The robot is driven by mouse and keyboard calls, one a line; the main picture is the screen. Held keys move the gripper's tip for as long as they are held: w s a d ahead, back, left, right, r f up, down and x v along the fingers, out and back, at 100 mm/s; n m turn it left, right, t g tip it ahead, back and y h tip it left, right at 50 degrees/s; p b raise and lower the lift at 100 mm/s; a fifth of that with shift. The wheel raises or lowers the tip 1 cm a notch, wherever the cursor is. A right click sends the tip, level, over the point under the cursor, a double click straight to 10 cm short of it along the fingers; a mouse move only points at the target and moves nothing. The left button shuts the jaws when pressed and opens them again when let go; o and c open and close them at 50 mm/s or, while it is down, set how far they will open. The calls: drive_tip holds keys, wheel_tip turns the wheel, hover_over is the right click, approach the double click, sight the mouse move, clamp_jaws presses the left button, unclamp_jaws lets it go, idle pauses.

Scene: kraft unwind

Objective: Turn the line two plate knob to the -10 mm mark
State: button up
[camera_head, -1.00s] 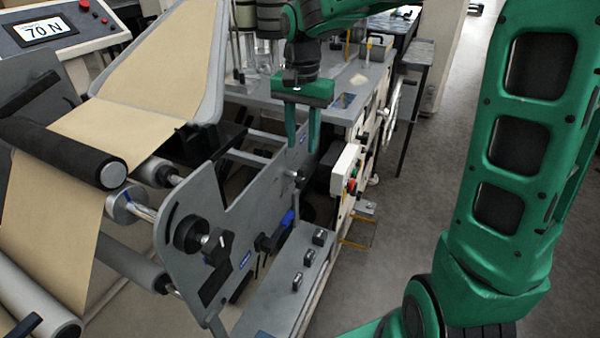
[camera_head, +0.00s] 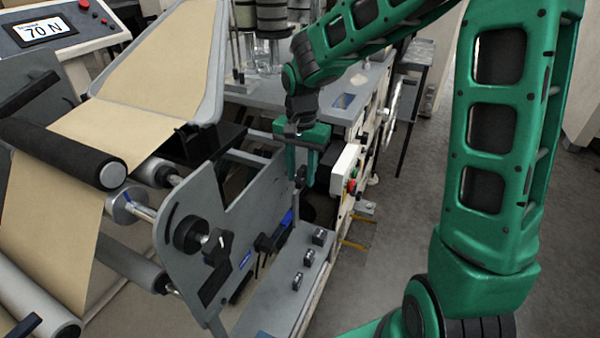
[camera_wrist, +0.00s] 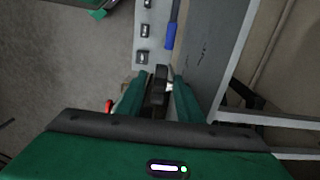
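A dark knob (camera_head: 301,175) sits at the far end of the grey upright plate (camera_head: 205,195). My gripper (camera_head: 301,178) is lowered there with its fingers on either side of this knob. In the wrist view the knob (camera_wrist: 160,88) stands between the two green fingertips (camera_wrist: 160,96), with narrow gaps seeming to show, so the gripper looks open around it. A second black knob (camera_head: 216,246) with a pale pointer line is on the near part of the plate. The labels and any mm marks are too small to read, so I cannot tell which knob is line two's.
A white box with coloured buttons (camera_head: 345,168) is close to the right of my gripper. Small grey blocks (camera_head: 308,257) line the ledge below the plate. A blue part (camera_head: 287,218) lies below the knob. Brown web and rollers (camera_head: 65,152) fill the left. Floor is open at right.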

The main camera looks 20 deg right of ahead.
clamp_jaws()
drive_tip(key=shift+a, duration=0.1)
drive_tip(key=shift+s+a+t+h, duration=0.1)
drive_tip(key=shift+s+t+h, duration=0.05)
drive_tip(key=shift+t+h, duration=0.25)
drive_tip(key=shift+a+f+t+h, duration=0.1)
drive_tip(key=shift+t+h, duration=0.5)
drive_tip(key=shift+t, duration=0.1)
unclamp_jaws()
